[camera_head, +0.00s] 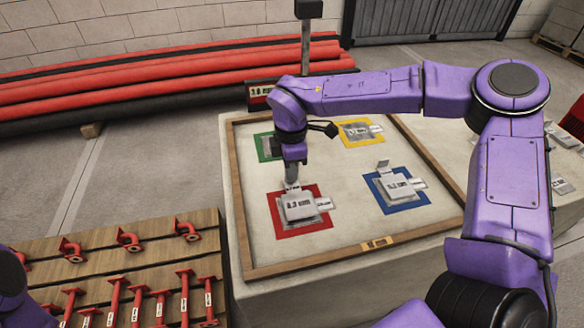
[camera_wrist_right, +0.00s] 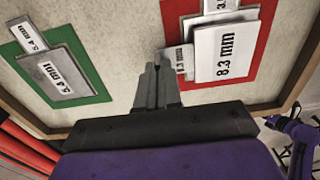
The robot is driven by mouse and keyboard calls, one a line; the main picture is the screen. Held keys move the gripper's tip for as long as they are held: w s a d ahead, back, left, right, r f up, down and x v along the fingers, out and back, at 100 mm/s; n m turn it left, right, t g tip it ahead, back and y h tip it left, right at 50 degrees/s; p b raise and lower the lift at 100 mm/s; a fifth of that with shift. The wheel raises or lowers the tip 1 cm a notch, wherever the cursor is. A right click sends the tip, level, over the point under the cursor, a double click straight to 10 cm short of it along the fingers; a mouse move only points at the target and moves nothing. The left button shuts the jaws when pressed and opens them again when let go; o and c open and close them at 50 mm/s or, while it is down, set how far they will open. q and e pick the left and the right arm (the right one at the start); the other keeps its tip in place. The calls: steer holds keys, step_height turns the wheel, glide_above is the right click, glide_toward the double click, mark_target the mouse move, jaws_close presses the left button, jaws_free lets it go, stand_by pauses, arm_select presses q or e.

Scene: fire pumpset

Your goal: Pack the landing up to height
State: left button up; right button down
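My right gripper (camera_head: 291,184) is low over the framed board, at the far edge of the red square (camera_head: 283,228). Its fingers (camera_wrist_right: 158,80) are close together, with nothing visible between them. The red square carries grey plates (camera_wrist_right: 226,52) marked 8.3 mm; a small tab sits beside my fingertips, contact unclear. The green square (camera_wrist_right: 90,88) carries plates (camera_wrist_right: 64,78) that seem marked 5.4 mm. A yellow square (camera_head: 344,137) and a blue square (camera_head: 391,206) also carry labelled plates. A display (camera_head: 260,91) behind shows a mm figure too small to read surely. My left gripper is out of view.
The board has a raised wooden frame (camera_head: 243,215) on a pale block. Long red pipes (camera_head: 150,80) lie behind. Loose pieces (camera_head: 562,186) lie on the right surface. The board's middle is bare.

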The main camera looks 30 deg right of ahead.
steer(key=shift+f+b, duration=0.5)
steer(key=shift+f, duration=0.1)
stand_by(0.3)
steer(key=c, duration=1.2)
jaws_free()
steer(key=shift+c, duration=0.2)
step_height(320, 180, up, 11)
steer(key=shift+f, duration=0.2)
